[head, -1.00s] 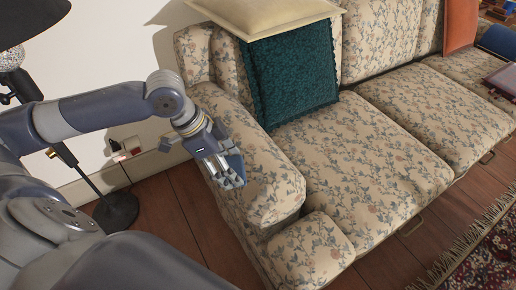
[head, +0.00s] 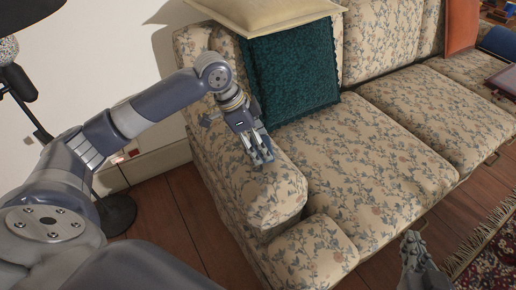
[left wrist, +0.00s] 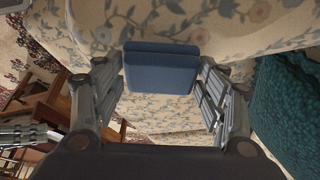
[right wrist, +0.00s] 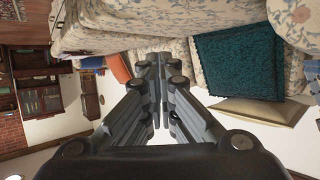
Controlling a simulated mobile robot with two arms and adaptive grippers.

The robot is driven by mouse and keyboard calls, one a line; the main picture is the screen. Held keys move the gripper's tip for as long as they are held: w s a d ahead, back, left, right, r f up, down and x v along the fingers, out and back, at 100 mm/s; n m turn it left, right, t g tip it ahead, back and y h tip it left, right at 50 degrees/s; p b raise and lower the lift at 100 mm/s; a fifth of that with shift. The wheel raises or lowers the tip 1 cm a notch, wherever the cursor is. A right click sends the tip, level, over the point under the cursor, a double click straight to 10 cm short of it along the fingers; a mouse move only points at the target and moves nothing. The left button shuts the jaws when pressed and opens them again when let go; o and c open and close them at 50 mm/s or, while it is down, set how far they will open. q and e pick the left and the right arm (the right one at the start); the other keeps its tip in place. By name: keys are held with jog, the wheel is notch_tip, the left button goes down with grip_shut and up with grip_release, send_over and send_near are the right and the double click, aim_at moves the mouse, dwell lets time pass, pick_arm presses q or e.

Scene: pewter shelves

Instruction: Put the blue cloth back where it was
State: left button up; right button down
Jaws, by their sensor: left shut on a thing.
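The blue cloth (left wrist: 160,70) is a folded, flat blue block between the fingers of my left gripper (head: 262,158) in the left wrist view. My left gripper is shut on it, above the near left armrest of the floral sofa (head: 330,155). In the head view the fingers point down at the armrest, and the cloth is mostly hidden there. I cannot tell whether it touches the armrest. My right gripper (head: 412,248) shows at the lower right of the head view; in the right wrist view its fingers (right wrist: 156,75) are together and empty.
An orange cushion (head: 461,24) stands farther right. A black lamp base (head: 116,214) is on the wooden floor, left of the sofa. The near seats are clear.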

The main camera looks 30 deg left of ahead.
pick_arm(q)
jog(key=shift+f, duration=0.8)
pick_arm(e)
jog(key=r, duration=0.1)
jog(key=w+r+t, duration=0.1)
jog(key=a+r+t, duration=0.1)
jog(key=shift+w+r+y, duration=0.25)
jog(key=shift+r+y, duration=0.15)
pick_arm(q)
jog(key=o, duration=0.9)
jog(key=shift+o, duration=0.2)
pick_arm(e)
jog(key=shift+d+f, duration=0.1)
jog(key=shift+f, duration=0.05)
pick_arm(q)
jog(key=shift+b, duration=0.3)
